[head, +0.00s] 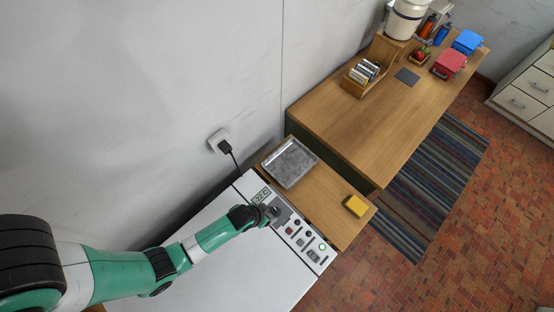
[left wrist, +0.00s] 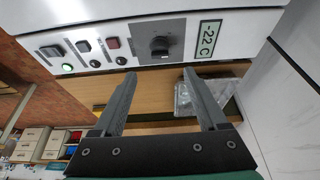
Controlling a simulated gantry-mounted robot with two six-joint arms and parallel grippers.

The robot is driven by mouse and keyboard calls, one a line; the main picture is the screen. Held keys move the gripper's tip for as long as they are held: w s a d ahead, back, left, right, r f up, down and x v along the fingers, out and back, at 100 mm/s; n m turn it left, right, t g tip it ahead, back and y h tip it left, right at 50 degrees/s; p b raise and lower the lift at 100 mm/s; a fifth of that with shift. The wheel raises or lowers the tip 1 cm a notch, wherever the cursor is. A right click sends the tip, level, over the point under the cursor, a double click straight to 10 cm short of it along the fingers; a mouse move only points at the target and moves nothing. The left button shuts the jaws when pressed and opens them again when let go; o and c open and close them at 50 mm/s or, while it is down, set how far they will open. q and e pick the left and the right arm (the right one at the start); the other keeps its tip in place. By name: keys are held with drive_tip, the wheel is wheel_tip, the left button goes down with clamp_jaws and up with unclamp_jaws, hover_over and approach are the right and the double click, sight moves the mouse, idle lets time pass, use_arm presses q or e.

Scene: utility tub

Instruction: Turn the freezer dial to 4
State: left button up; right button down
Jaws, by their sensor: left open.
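The freezer (head: 215,275) is a white chest with a control panel along its right edge in the head view. In the left wrist view, the black freezer dial (left wrist: 160,44) sits on a grey plate (left wrist: 172,28) beside a green display (left wrist: 208,38) reading -22 C. My left gripper (head: 275,212) is over the panel at the dial, hiding it in the head view. In the left wrist view, the left gripper (left wrist: 165,88) is open with nothing between its fingers, and the dial lies beyond the fingertips. The dial's numbers are too small to read. My right gripper is not in view.
Buttons and a lit green lamp (head: 322,246) line the panel beside the dial. A low wooden surface next to the freezer holds a metal tray (head: 290,184) and a yellow sponge (head: 355,206). A black plug (head: 225,147) sits in the wall socket.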

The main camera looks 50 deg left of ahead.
sight(276, 211)
use_arm(q)
drive_tip(key=b+x, duration=0.6)
drive_tip(key=x, duration=0.5)
drive_tip(key=shift+w+f, duration=0.2)
drive_tip(key=shift+f, duration=0.05)
drive_tip(key=shift+c, duration=0.2)
clamp_jaws()
